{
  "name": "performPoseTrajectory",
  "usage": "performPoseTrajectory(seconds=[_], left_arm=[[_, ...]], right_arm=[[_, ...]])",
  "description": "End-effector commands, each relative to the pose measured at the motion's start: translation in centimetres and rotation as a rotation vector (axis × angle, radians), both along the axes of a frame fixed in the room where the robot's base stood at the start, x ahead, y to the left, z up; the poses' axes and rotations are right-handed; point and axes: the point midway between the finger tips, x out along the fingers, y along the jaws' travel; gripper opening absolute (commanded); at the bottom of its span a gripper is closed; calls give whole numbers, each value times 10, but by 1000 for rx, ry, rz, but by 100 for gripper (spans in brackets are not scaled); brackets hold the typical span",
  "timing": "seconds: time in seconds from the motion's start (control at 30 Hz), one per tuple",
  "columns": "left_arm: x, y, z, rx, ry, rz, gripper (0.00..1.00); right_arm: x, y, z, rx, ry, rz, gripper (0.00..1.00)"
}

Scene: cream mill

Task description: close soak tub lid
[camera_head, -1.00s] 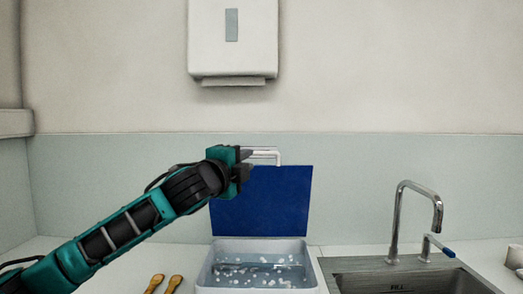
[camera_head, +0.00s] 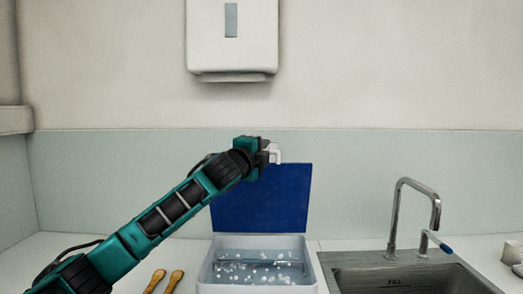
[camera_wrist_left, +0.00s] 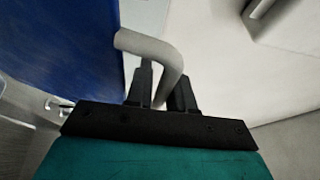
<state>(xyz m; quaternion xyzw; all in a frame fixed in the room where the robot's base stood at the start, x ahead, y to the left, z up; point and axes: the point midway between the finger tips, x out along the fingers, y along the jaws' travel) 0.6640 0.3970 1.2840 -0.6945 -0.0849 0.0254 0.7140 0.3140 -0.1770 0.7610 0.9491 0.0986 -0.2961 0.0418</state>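The soak tub (camera_head: 203,278) is a pale, open box on the counter, holding clear liquid with white bits. Its blue lid (camera_head: 285,195) stands upright behind it, hinged open. A pale bent handle (camera_head: 276,153) sits at the lid's top edge. My left gripper (camera_head: 265,152) is at this handle. In the left wrist view, the handle (camera_wrist_left: 150,45) runs down between the two close-set dark fingers (camera_wrist_left: 163,92), which look shut on it. The blue lid (camera_wrist_left: 60,40) fills the upper left there. My right gripper is not in view.
A steel sink (camera_head: 400,280) with a tall tap (camera_head: 393,220) is right of the tub. Two wooden-looking utensils (camera_head: 165,281) lie left of it. A white dispenser (camera_head: 232,45) hangs on the wall above. The counter (camera_head: 40,250) at the far left is clear.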

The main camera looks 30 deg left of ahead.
Motion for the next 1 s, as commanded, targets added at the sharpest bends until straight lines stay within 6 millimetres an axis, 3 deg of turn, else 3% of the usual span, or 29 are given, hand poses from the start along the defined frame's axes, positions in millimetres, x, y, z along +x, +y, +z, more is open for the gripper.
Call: performPoseTrajectory(seconds=[0.07, 0.3, 0.77, 1.0], left_arm=[[0, 0, 0, 0, 0, 0, 22], [0, 0, 0, -1, 0, 1, 0], [0, 1, 0, 0, 0, 2, 0], [1, -4, -6, 14, -26, 1, 0]], right_arm=[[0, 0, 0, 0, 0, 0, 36], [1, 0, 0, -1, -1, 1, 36], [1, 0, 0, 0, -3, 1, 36], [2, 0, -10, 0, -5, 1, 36]])
